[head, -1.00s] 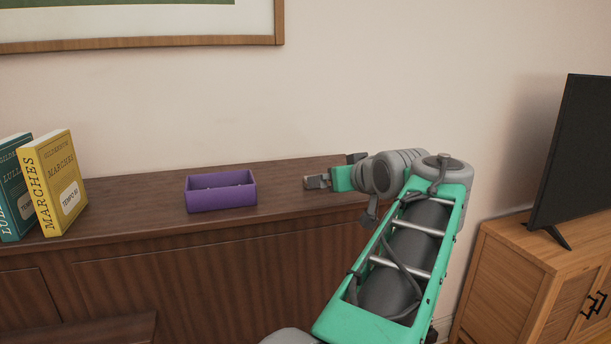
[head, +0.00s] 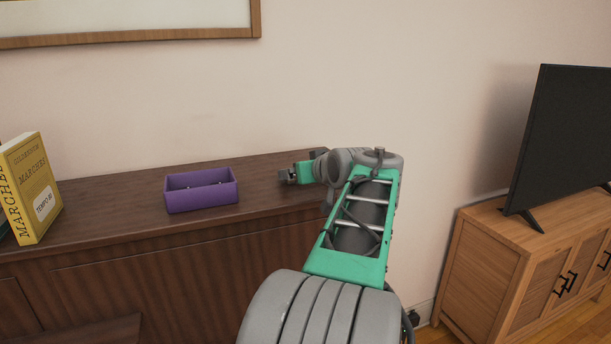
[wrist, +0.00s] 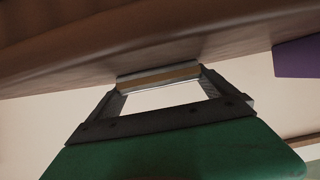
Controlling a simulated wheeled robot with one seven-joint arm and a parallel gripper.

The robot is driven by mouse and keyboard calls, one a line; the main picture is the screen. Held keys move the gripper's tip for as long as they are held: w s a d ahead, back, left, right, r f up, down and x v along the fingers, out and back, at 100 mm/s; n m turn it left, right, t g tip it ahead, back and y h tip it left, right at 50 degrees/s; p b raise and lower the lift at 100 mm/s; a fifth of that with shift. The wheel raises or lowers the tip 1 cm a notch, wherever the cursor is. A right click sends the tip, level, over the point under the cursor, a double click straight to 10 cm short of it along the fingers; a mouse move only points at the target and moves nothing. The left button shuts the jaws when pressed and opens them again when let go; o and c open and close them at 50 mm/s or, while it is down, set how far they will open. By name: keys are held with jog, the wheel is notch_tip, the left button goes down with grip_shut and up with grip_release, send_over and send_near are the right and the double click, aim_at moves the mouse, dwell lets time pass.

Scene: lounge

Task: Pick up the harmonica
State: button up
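The harmonica (wrist: 158,77) is a slim silver bar with a tan band, seen in the wrist view. It spans the gap between my two fingertips, with one finger at each end. My gripper (wrist: 160,82) is shut on it. In the head view my gripper (head: 287,176) points left over the right part of the dark wooden cabinet (head: 110,215). A small grey shape shows at its fingertips there, too small to make out clearly. Whether the harmonica is clear of the cabinet top is hard to tell.
A purple open box (head: 202,197) with small things inside stands on the cabinet, left of my gripper; its edge also shows in the wrist view (wrist: 297,58). A yellow book (head: 30,190) stands at far left. A television (head: 562,140) stands on a lighter cabinet (head: 490,245) at right.

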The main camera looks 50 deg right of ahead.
jog(key=c, duration=0.8)
